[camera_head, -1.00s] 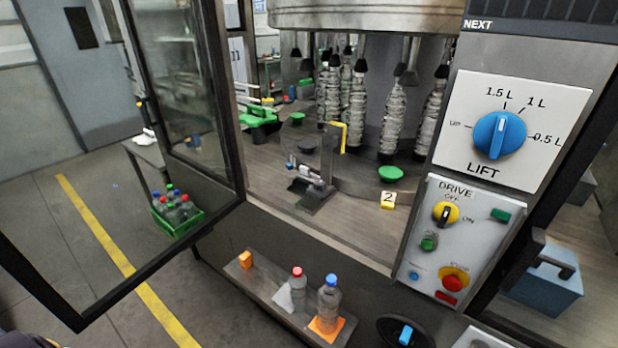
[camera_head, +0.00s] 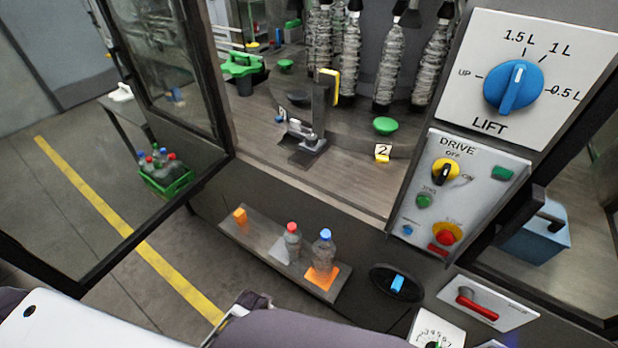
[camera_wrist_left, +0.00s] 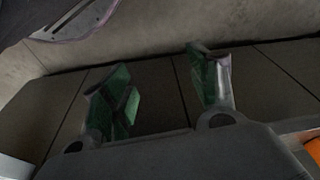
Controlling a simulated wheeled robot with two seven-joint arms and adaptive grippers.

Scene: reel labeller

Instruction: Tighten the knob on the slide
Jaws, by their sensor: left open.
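A small metal slide assembly (camera_head: 301,138) sits on the machine deck inside the open door, beside an upright bracket (camera_head: 320,105) with a yellow edge. A small rounded part, perhaps the knob (camera_head: 312,140), shows at its right end; it is too small to tell whether it is tight. In the left wrist view my left gripper (camera_wrist_left: 163,90) is open, its two green-padded fingers apart and nothing between them. The slide does not show in that view. In the head view my arm covers the bottom left, well short of the slide. My right gripper is not in view.
The glass door (camera_head: 180,75) stands open at left. A low shelf (camera_head: 262,240) below the deck holds two bottles and orange blocks. The lift and drive panels (camera_head: 455,195) stand at right. Wrapped columns (camera_head: 390,65) hang behind the slide. The deck's front is fairly clear.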

